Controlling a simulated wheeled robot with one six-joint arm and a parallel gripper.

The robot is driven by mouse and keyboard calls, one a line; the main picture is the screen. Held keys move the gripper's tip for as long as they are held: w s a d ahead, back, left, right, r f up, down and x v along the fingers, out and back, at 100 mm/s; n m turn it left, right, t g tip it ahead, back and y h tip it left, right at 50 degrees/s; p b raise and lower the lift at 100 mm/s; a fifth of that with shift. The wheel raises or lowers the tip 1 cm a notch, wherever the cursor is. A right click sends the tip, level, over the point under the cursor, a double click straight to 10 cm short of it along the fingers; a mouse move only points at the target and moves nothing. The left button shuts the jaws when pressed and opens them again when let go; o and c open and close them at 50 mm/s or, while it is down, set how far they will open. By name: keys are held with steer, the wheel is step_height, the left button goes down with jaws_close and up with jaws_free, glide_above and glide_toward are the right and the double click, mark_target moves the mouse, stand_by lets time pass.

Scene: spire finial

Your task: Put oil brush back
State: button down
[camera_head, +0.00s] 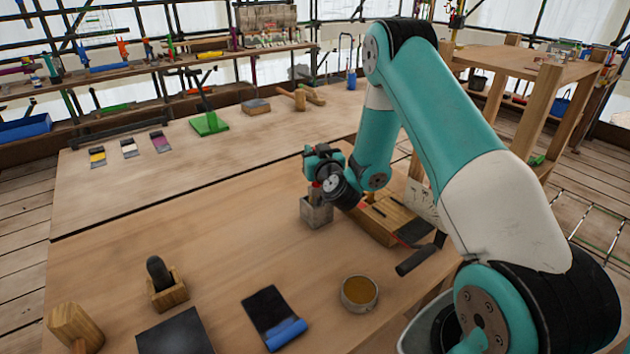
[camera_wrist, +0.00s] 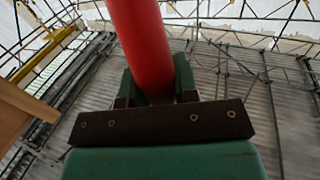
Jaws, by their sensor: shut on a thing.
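My gripper (camera_head: 318,160) is shut on the red handle of the oil brush (camera_wrist: 140,40), which stands between the two fingers in the wrist view. In the head view the gripper is just above a grey square holder (camera_head: 317,214) on the wooden bench. A narrow brownish part below the gripper reaches down to the holder's mouth; it seems to be the lower brush. I cannot tell whether its end is inside the holder or just over it. The brush looks roughly upright, and its top is out of the wrist view.
A wooden block (camera_head: 372,222) stands right of the holder. In front are a round tin of amber stuff (camera_head: 359,292), a blue-handled dark tool (camera_head: 272,317), a small wooden stand (camera_head: 167,289) and a mallet (camera_head: 74,325). The bench left of the holder (camera_head: 220,225) is clear.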

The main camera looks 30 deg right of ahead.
step_height(320, 180, down, 5)
steer(key=b, duration=0.3)
steer(key=shift+r+b, duration=0.1)
steer(key=shift+b, duration=0.25)
steer(key=shift+r, duration=0.15)
steer(key=c, duration=0.9)
jaws_free()
